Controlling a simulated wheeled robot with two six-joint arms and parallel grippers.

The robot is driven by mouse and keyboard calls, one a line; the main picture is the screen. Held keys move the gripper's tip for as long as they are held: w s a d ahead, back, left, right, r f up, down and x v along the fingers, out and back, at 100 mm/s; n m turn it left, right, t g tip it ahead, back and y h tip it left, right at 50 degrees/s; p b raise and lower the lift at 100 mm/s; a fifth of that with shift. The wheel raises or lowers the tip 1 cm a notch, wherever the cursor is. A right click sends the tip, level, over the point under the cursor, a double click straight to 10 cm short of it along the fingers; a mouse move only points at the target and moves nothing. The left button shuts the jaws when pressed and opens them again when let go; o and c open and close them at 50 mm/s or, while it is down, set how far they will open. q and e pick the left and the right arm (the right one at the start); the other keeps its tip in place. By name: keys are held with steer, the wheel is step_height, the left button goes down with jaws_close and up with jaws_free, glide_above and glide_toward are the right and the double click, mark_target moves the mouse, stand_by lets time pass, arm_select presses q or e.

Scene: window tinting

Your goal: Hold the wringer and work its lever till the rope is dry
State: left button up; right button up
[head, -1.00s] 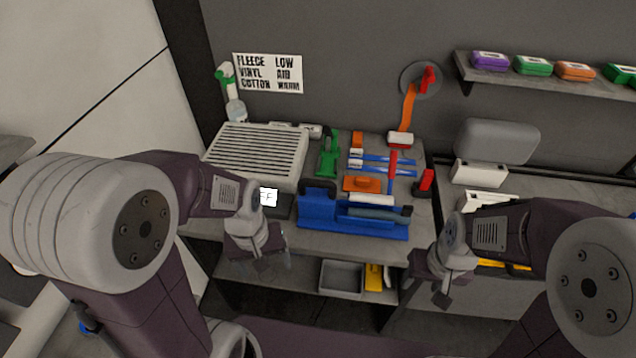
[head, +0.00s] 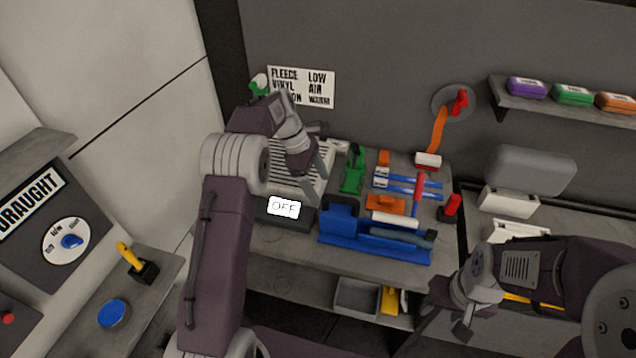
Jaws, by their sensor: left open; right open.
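The blue wringer (head: 375,250) sits on the workbench, with a dark blue handle block at its left end. A grey-blue roll (head: 400,236), possibly the rope, lies along it, with a white roller (head: 394,218) behind. A red upright lever (head: 418,190) stands at its back right. I cannot tell whether the roll is wet. My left gripper (head: 318,180) is open and empty, above the slatted grey box, behind and left of the wringer. My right gripper (head: 444,322) is open and empty, in front of and to the right of the wringer, apart from it.
The slatted box (head: 285,165) stands behind an OFF display (head: 284,207). A green tool (head: 353,170), orange block (head: 385,204) and blue-handled tools (head: 408,185) crowd the bench behind the wringer. A grey bin (head: 357,297) sits on the lower shelf. A draught dial (head: 68,241) is at left.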

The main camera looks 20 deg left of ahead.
mark_target(331, 209)
arm_select(q)
steer(key=x, duration=1.2)
steer(key=shift+s, duration=0.1)
jaws_close()
stand_by(0.6)
